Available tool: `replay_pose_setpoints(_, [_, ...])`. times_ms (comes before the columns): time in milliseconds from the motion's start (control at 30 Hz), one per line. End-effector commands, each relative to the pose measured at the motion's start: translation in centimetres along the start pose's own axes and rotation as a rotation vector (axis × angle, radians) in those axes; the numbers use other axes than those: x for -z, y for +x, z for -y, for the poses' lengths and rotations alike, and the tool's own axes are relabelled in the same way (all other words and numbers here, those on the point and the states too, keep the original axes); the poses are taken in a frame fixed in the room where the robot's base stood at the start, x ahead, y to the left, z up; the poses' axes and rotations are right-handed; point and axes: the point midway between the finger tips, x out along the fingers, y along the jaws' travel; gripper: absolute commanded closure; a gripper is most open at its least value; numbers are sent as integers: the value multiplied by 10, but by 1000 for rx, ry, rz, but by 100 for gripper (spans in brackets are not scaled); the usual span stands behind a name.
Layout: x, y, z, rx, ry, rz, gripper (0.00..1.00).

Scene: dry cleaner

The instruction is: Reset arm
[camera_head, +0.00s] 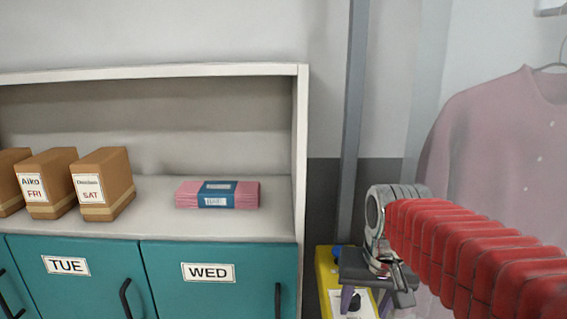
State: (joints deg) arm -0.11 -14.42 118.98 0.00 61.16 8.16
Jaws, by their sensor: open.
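My red ribbed arm (470,250) reaches in from the lower right, with a round grey wrist joint at its end. My gripper (366,301) hangs below that joint, pointing down, its two purple-tipped fingers apart. It is open, and nothing shows between the fingers as held. It is to the right of the shelf unit, in front of a yellow surface (325,282) that it partly hides.
A shelf (150,228) on the left holds several brown paper bags (104,184) and a folded pink bundle with a blue band (238,194). Teal doors below read TUE (95,285) and WED (230,290). A grey post (352,130) stands beside it. A pink garment (500,150) hangs at right.

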Motion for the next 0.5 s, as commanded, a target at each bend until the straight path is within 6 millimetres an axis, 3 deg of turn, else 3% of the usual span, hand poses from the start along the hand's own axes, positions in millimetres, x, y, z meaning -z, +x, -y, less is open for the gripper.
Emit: replay_pose_setpoints(500, [-64, 7, -10, 8, -120, -101, 50])
